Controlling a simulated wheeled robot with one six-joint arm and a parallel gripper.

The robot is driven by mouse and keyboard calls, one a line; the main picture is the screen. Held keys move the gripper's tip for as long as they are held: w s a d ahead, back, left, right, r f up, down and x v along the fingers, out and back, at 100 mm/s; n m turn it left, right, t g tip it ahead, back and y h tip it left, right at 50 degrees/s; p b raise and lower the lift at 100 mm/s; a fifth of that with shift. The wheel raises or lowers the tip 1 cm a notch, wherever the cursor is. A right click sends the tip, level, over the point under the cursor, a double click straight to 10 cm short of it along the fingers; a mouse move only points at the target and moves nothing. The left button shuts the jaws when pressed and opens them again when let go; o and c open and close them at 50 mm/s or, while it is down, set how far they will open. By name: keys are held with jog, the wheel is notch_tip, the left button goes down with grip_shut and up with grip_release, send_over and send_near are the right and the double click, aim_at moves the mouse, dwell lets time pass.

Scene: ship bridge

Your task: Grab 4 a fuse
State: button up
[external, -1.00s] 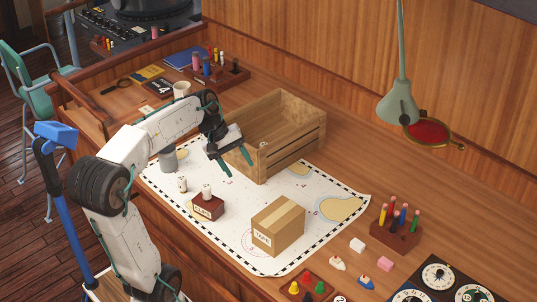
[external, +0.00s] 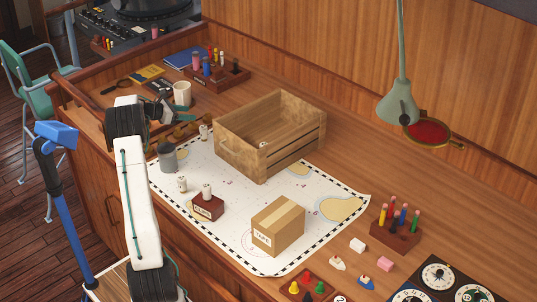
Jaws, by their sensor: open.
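Small white cylinders that look like fuses show in the external view. One fuse (external: 182,184) stands on the chart. Another (external: 206,190) stands in a small dark red labelled block (external: 209,209), whose writing is too small to read. A third white cylinder (external: 204,132) stands by the left corner of the wooden crate (external: 290,161). A small pale thing (external: 264,146) shows at the crate; I cannot tell if it is a fuse. My gripper (external: 168,108) is open over the left part of the desk, near the white mug, partly hidden by my arm. I see nothing held.
A grey canister (external: 168,157) stands on the chart's left edge, and a taped carton (external: 278,226) on its front half. The white mug (external: 182,94) and a peg rack (external: 221,77) are behind. A lamp (external: 398,106) hangs at right. The chart's middle is mostly clear.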

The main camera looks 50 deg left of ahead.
send_near(204, 134)
jog(key=w, duration=0.1)
jog(key=w+f, duration=0.2)
jog(key=w, duration=0.1)
jog(key=shift+a, duration=0.25)
jog(key=x, duration=0.6)
jog(key=shift+w+d+f, duration=0.15)
jog(key=shift+w+f, duration=0.05)
jog(key=shift+w, duration=0.1)
jog(key=shift+c, duration=0.3)
jog(key=c, duration=0.9)
